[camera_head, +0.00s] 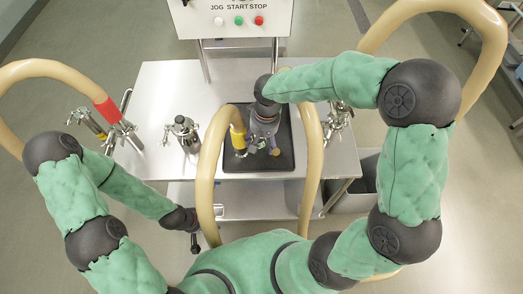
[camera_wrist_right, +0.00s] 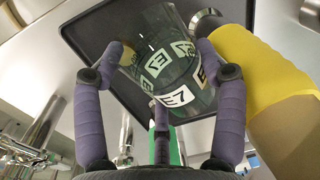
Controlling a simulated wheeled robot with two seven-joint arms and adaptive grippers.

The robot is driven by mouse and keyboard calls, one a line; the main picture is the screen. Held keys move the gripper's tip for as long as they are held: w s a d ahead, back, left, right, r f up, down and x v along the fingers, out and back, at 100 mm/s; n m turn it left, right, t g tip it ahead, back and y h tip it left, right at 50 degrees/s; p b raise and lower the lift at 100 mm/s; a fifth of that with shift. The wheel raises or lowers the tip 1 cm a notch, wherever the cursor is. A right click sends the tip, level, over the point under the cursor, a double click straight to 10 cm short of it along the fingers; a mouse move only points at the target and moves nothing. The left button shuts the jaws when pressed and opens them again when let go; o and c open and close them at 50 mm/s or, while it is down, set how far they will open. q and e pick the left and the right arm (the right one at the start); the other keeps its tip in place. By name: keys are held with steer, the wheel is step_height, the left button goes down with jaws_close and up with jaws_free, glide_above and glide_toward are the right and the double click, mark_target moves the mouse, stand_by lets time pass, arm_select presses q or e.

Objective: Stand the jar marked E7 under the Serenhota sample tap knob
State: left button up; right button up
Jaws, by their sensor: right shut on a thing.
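The jar marked E7 (camera_wrist_right: 174,98) is clear, greenish glass with several white labels, and shows between the fingers in the right wrist view. My right gripper (camera_wrist_right: 160,72) is shut on it, with fingers on both sides. In the head view my right gripper (camera_head: 266,138) is over the black mat and hides most of the jar. I cannot tell whether the jar touches the mat. My left gripper (camera_head: 193,238) is low in front of the table; its fingers are too small to read. No tap knob with a readable Serenhota name shows.
The black mat (camera_head: 240,163) lies on the steel table (camera_head: 160,85). A yellow-collared hose end (camera_head: 238,138) is close beside the right gripper. Steel fittings stand at left (camera_head: 183,133) and right (camera_head: 338,122). A red-collared hose (camera_head: 107,109) is further left. A control panel (camera_head: 235,18) is behind.

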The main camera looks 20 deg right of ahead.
steer(key=shift+f+b, duration=1.05)
steer(key=shift+f, duration=1.95)
steer(key=shift+f, duration=0.1)
steer(key=o, duration=0.9)
steer(key=shift+f, duration=0.1)
steer(key=shift+o, duration=0.7)
steer(key=shift+r, duration=0.2)
